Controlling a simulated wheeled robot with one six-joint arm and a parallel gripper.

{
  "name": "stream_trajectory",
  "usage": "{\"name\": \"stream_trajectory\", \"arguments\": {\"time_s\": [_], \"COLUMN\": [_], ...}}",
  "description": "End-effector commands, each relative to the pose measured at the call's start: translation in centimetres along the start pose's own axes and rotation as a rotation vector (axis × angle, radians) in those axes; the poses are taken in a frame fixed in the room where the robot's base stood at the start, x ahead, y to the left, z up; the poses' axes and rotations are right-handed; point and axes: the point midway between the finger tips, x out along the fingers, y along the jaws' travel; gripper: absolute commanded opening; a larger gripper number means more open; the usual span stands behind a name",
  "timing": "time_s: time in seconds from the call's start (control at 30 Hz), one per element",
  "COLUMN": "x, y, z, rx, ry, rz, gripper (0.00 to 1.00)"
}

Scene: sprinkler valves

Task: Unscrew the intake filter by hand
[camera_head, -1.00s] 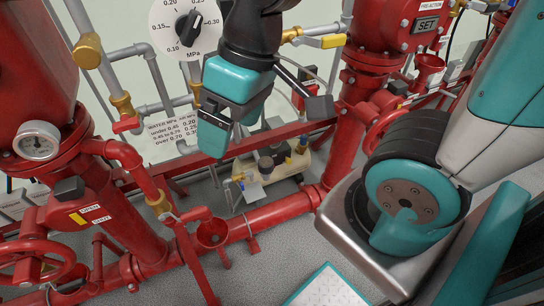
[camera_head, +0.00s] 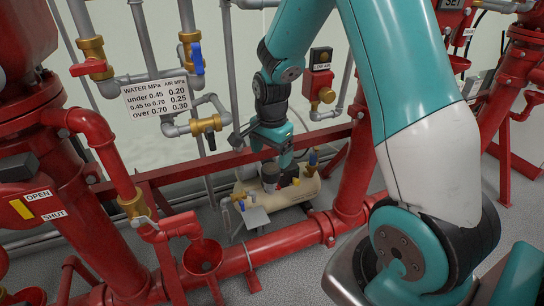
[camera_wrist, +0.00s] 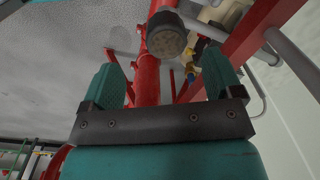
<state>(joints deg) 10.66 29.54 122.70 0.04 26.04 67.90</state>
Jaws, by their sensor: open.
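The intake filter, which I take to be a dark, short cylinder (camera_head: 270,173), stands on top of a small beige compressor (camera_head: 300,192) near the floor. In the wrist view a round grey-brown cap, apparently the same filter (camera_wrist: 166,36), shows ahead between the fingertips. My gripper (camera_head: 286,157) is just above and beside the compressor in the head view. In the wrist view my gripper (camera_wrist: 160,50) has its two teal fingers wide apart with nothing held. A gap seems to remain between fingers and filter; exact distance cannot be told.
A red horizontal pipe (camera_head: 275,236) runs in front of the compressor. A red frame rail (camera_head: 225,160) crosses behind it, and a thick red upright pipe (camera_head: 358,170) stands to the right. A white pressure sign (camera_head: 157,96) hangs on grey pipes.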

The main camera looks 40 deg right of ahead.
Motion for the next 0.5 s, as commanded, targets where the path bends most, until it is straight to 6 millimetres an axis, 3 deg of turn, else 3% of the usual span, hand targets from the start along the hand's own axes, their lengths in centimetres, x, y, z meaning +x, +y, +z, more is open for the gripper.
{"name": "stream_trajectory", "arguments": {"time_s": [0.2, 0.5], "x": [2.5, 6.9], "y": [-0.7, -0.5], "z": [-1.4, -1.4], "rx": [0.212, 0.219], "ry": [-0.009, -0.01], "rz": [0.03, 0.032], "gripper": [0.85, 0.85]}}
